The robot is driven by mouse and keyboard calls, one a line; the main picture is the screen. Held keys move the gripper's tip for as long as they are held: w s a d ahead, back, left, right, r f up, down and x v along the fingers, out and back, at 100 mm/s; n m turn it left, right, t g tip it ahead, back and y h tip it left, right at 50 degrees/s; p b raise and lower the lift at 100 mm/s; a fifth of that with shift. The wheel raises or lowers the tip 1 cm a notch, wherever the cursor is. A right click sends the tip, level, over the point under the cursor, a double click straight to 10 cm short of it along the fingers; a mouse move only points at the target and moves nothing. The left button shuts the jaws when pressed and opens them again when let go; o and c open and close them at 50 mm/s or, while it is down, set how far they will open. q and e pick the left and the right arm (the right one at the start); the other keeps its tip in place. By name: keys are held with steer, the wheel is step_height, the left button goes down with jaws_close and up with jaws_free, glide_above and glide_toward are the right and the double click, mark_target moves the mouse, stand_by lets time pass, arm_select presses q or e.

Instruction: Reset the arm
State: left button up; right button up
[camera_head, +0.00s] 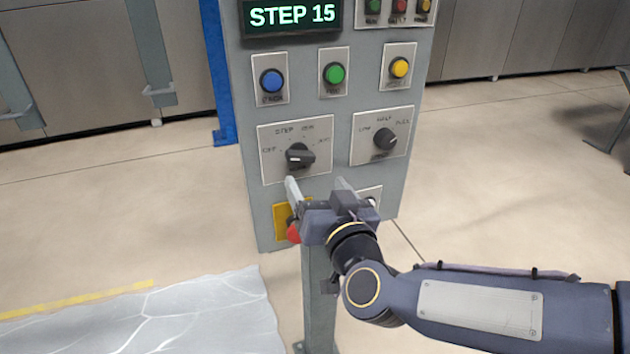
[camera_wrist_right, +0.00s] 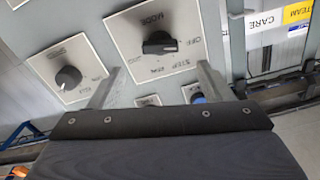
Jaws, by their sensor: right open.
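My right gripper (camera_head: 318,183) is open and empty in front of the grey control panel (camera_head: 350,90). Its two fingers sit just below the black mode knob (camera_head: 300,156) in the head view. In the wrist view the open fingers (camera_wrist_right: 160,75) lie to either side below the mode knob (camera_wrist_right: 158,43), with nothing between them. The gripper and wrist partly hide the panel's lower part, including a red button (camera_head: 293,233) on a yellow plate. My left gripper is not in view.
The panel has a second knob (camera_head: 385,139) and blue (camera_head: 271,80), green (camera_head: 334,74) and yellow (camera_head: 400,68) buttons. A display (camera_head: 292,16) reads "STEP 15". A pale, marbled surface (camera_head: 150,320) lies at lower left. Open floor (camera_head: 500,180) lies right of the panel.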

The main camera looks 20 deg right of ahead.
stand_by(0.4)
steer(key=s+d+f+g+y, duration=0.1)
steer(key=s+d+f+g, duration=0.1)
steer(key=s+f+g, duration=0.4)
steer(key=s+d+f+g+y, duration=0.2)
steer(key=s+f+g, duration=0.4)
steer(key=s+f, duration=0.3)
steer(key=s+d, duration=0.1)
steer(key=s, duration=0.3)
steer(key=shift+s+d+n, duration=0.2)
steer(key=shift+d+n, duration=0.1)
steer(key=shift+f, duration=0.1)
